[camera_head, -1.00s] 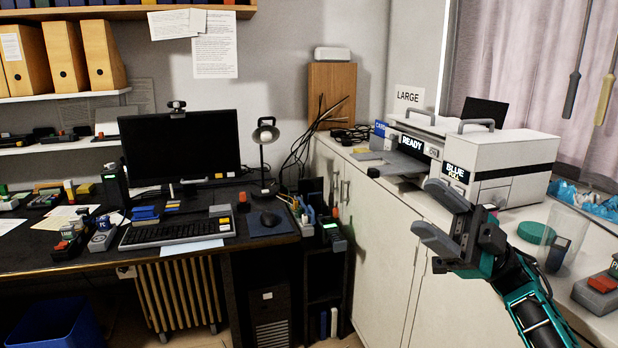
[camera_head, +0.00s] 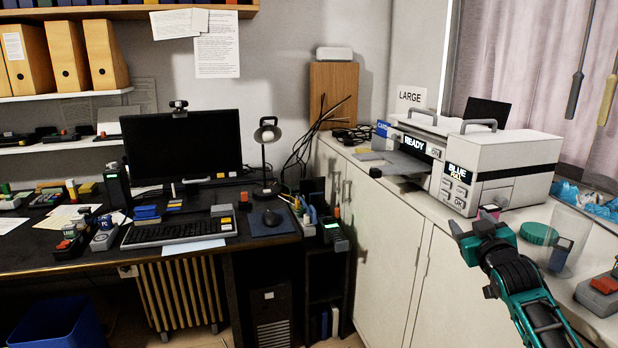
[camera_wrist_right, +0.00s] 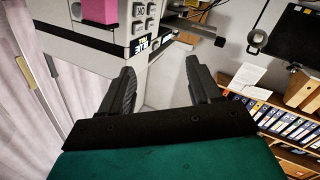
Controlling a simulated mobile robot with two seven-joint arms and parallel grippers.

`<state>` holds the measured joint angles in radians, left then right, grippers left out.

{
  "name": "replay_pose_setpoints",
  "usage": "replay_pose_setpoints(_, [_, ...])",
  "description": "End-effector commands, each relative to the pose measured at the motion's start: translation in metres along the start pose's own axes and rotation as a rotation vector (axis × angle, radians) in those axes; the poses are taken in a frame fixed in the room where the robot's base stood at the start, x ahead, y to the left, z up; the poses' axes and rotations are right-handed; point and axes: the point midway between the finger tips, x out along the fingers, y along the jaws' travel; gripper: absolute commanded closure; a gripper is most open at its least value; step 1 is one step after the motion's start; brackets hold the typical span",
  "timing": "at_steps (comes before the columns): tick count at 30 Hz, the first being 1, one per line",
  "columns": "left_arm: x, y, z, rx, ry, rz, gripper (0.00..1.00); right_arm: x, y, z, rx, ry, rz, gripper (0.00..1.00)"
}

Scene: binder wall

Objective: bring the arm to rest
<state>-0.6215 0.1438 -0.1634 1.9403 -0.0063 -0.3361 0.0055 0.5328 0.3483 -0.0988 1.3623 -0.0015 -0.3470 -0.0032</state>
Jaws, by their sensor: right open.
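My right gripper (camera_head: 472,224) is in front of the white cabinet, by its top edge, below the white machine labelled BLUE (camera_head: 513,160). In the right wrist view the gripper (camera_wrist_right: 160,85) has its two dark fingers well apart, with nothing between them. The white machine is beyond the fingers there, with a pink item (camera_wrist_right: 100,12) on its front. A pink item (camera_head: 490,211) also shows just behind the gripper in the head view. My left gripper is not in view.
The white cabinet top (camera_head: 445,205) holds the machine labelled READY (camera_head: 414,146), a green disc (camera_head: 538,233), a clear cup (camera_head: 566,240) and a grey device with a red top (camera_head: 604,287). A black desk (camera_head: 60,262) with keyboard (camera_head: 180,231) and monitor (camera_head: 182,146) stands at left.

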Motion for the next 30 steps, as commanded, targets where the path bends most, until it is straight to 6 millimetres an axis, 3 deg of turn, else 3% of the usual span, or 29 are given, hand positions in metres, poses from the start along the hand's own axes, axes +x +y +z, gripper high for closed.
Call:
replay_pose_setpoints(1, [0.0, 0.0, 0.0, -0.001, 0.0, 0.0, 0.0, -0.013, -0.022, 0.024, 0.004, -0.026, -0.033, 0.37])
replay_pose_setpoints(5, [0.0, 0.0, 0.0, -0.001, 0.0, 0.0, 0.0, -0.042, -0.057, 0.064, 0.013, -0.074, -0.088, 0.37])
replay_pose_setpoints(11, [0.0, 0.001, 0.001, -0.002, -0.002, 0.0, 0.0, -0.111, -0.118, 0.132, 0.044, -0.176, -0.187, 0.37])
replay_pose_setpoints(18, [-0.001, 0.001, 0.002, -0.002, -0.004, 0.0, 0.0, -0.238, -0.186, 0.203, 0.118, -0.334, -0.31, 0.37])
replay_pose_setpoints(24, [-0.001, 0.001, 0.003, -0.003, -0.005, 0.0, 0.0, -0.333, -0.217, 0.229, 0.186, -0.45, -0.372, 0.37])
replay_pose_setpoints(27, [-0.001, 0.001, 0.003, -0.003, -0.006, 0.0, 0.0, -0.362, -0.224, 0.233, 0.208, -0.487, -0.386, 0.37])
replay_pose_setpoints(30, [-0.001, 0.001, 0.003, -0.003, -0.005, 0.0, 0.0, -0.377, -0.227, 0.234, 0.221, -0.508, -0.393, 0.37])
